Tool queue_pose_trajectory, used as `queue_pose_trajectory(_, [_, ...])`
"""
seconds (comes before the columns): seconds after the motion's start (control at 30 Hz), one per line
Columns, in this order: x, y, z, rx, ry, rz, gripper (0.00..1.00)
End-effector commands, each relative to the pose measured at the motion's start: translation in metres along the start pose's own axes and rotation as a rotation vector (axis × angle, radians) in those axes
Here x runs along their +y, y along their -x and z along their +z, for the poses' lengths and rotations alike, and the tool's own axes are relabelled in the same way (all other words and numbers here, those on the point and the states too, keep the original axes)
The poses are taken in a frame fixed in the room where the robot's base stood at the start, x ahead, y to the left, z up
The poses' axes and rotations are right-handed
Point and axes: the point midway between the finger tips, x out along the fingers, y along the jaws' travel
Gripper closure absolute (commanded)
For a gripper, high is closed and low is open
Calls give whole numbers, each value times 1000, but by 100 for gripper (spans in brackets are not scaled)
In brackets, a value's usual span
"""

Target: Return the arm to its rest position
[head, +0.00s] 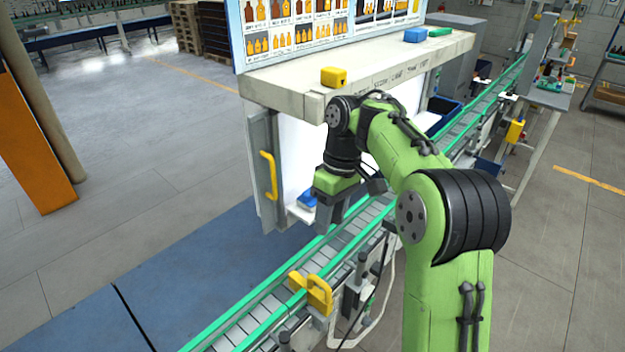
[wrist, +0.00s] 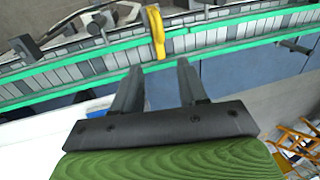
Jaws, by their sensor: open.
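My green arm reaches from the lower right of the head view toward the white inspection booth. My gripper (head: 328,216) hangs pointing down above the conveyor (head: 247,323), in front of the booth opening. In the wrist view my gripper (wrist: 158,82) shows two dark fingers set apart with nothing between them. Beyond the fingertips lie the green-railed conveyor (wrist: 95,66) and a yellow bracket (wrist: 156,32) on it. No bottle is in the gripper.
A door with a yellow handle (head: 268,175) stands left of the booth opening. A yellow bracket (head: 312,290) sits on the near conveyor. Open floor lies left.

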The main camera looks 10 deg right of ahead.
Motion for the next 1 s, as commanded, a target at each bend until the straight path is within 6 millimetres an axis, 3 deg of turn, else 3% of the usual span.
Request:
queue_pose_trajectory(0.13, [-9, 3, 5, 10, -18, 23, 58])
queue_pose_trajectory(0.27, [-45, 8, 32, 67, -111, 113, 58])
queue_pose_trajectory(0.37, [-74, 4, 66, 146, -216, 192, 58])
queue_pose_trajectory(0.5, [-105, -16, 121, 283, -365, 279, 58])
queue_pose_trajectory(0.7, [-124, -63, 188, 477, -531, 337, 58])
queue_pose_trajectory(0.8, [-126, -77, 203, 524, -570, 342, 58])
queue_pose_trajectory(1.0, [-126, -79, 207, 536, -582, 343, 58])
